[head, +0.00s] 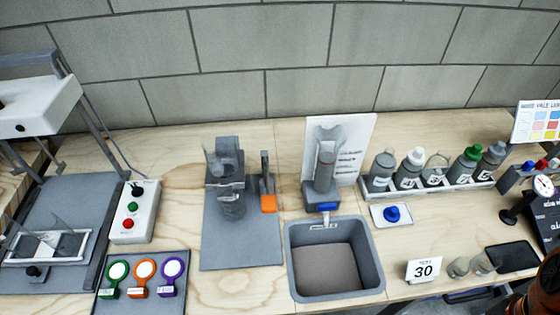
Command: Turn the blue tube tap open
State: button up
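The blue tube tap (327,207) shows as a small blue piece at the foot of a grey, partly clear upright tube (326,160). The tube stands in front of a white panel with writing (357,150), just behind the grey sink (376,278). The tap's handle is too small to tell how far it is turned. My gripper is not in view, so its state and its place relative to the tap are hidden.
A blue knob (392,213) sits on a small white plate right of the tap. Several grey bottles (408,171) stand in a rack behind it. A grey device (225,175) stands left, beside an orange-based tool (268,203). A "30" card (424,270) stands right of the sink.

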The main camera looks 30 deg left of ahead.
aim_at(323, 208)
jog(key=u, duration=1.35)
jog(key=k, duration=0.5)
jog(key=u, duration=1.2)
jog(key=k, duration=1)
jog(key=u, duration=0.5)
jog(key=i, duration=0.85)
jog(key=z, duration=0.05)
